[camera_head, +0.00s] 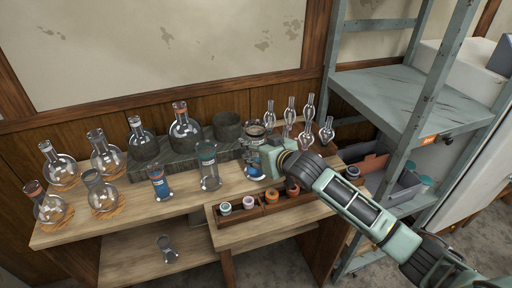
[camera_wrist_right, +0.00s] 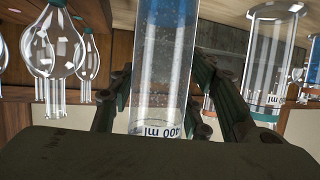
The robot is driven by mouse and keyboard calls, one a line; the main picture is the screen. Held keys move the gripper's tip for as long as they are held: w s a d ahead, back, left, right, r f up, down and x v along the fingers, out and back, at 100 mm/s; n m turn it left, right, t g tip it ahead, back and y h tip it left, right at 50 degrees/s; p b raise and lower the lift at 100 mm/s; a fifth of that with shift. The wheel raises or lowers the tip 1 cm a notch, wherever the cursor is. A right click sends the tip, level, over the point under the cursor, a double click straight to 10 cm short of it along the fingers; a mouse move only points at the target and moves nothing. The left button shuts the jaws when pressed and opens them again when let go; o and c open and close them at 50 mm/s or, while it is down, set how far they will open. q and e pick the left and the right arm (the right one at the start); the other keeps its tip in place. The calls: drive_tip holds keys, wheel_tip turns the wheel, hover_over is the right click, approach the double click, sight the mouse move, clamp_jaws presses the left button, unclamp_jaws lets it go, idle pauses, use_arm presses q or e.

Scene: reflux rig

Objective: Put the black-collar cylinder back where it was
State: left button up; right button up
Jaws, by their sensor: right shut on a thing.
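My right gripper (camera_head: 262,160) reaches in from the right over the table. It is shut on a glass cylinder (camera_head: 254,134) with a dark collar near its top and blue liquid low down. In the right wrist view, which is upside down, the cylinder (camera_wrist_right: 165,60) stands upright between the fingers, with a 400 ml mark and blue at its far end. I cannot tell whether its base touches the table. My left gripper is not in view.
Several round flasks (camera_head: 103,195) stand on cork rings at the left. A grey stone step (camera_head: 178,158) with flasks and dark pots runs behind. Slender glass bulbs (camera_head: 307,130) stand at the back right. A wooden rack (camera_head: 255,211) with jars is in front.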

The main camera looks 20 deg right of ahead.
drive_tip(key=o, duration=1.5)
drive_tip(key=v, duration=1.2)
drive_tip(key=shift+r, duration=0.15)
